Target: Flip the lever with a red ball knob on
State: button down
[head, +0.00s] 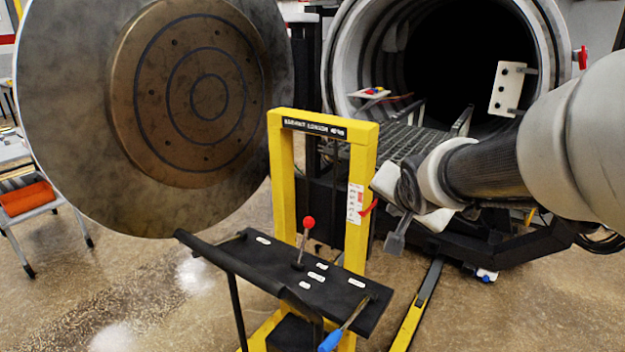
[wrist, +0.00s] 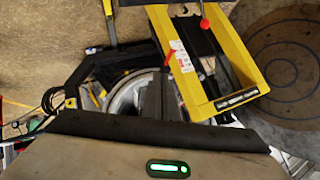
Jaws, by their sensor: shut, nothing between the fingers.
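The lever with the red ball knob (head: 308,223) stands up from the black panel (head: 262,262) of the yellow-framed stand, tilted slightly in the head view. Its red knob also shows at the top of the wrist view (wrist: 205,23), with its shaft mostly out of frame. My gripper (head: 396,243) is shut and empty. It points down to the right of the yellow frame (head: 358,185), well apart from the lever.
A blue-handled lever (head: 331,340) is at the panel's front right. The yellow frame's right post stands between my gripper and the red knob. The big round furnace door (head: 85,130) is behind left; the open chamber (head: 450,60) is behind right.

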jog(key=w+a+f+m+t+y+b, duration=0.1)
jog(key=w+a+f+m+b, duration=0.15)
jog(key=w+f, duration=0.55)
jog(key=m+t+y+b, duration=0.3)
jog(key=m+y+b, duration=0.4)
jog(key=b, duration=0.2)
send_near(305, 238)
jog(key=d, duration=0.3)
jog(key=shift+d+r+n, duration=0.15)
jog(key=shift+r+n, duration=0.1)
jog(key=shift+r, duration=0.05)
jog(key=b+x, duration=0.1)
jog(key=x, duration=0.9)
jog(key=shift+f+b, duration=0.2)
jog(key=shift+b, duration=0.2)
jog(key=shift+s, duration=0.2)
